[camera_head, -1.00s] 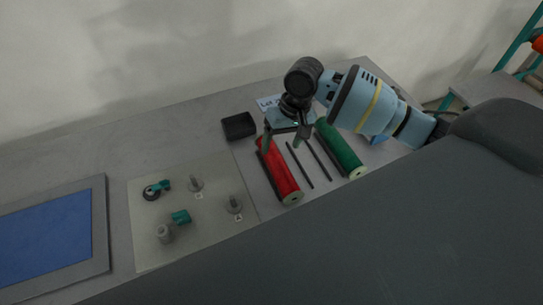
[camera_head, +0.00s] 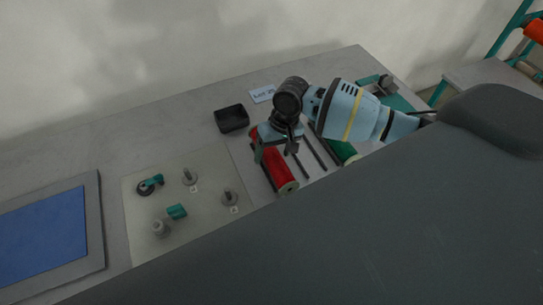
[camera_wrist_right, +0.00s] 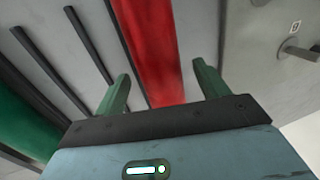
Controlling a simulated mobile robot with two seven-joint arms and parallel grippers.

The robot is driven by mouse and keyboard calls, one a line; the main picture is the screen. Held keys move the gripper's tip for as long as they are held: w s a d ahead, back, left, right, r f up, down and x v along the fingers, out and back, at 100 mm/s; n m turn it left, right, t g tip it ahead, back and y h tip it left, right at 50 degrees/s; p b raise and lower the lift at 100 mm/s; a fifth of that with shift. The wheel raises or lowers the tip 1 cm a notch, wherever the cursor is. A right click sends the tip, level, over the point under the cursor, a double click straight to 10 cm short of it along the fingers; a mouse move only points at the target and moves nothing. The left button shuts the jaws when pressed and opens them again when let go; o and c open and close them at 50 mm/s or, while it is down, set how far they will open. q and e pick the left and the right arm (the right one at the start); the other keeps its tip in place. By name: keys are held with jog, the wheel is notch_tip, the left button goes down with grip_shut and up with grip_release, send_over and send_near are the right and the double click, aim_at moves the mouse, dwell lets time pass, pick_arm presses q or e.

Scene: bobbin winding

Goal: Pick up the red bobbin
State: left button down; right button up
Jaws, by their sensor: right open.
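The red bobbin (camera_head: 279,176) lies on the table, its near end showing in the head view and its far part hidden under my right gripper. In the right wrist view the red bobbin (camera_wrist_right: 152,50) runs between the two green fingers. My right gripper (camera_head: 275,148) is open over the bobbin's far part, with one finger on either side; it also shows in the right wrist view (camera_wrist_right: 160,85). I cannot tell whether the fingers touch the bobbin. My left gripper is not in view.
A green bobbin (camera_head: 342,151) lies to the right, partly behind my right arm, with thin dark rods (camera_head: 314,154) between. A black tray (camera_head: 231,118) and a label card (camera_head: 262,93) stand behind. A plate with pegs (camera_head: 144,213) and a blue-surfaced panel (camera_head: 42,240) are left.

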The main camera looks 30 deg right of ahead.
jog(key=shift+f, duration=0.1)
jog(key=c, duration=1.2)
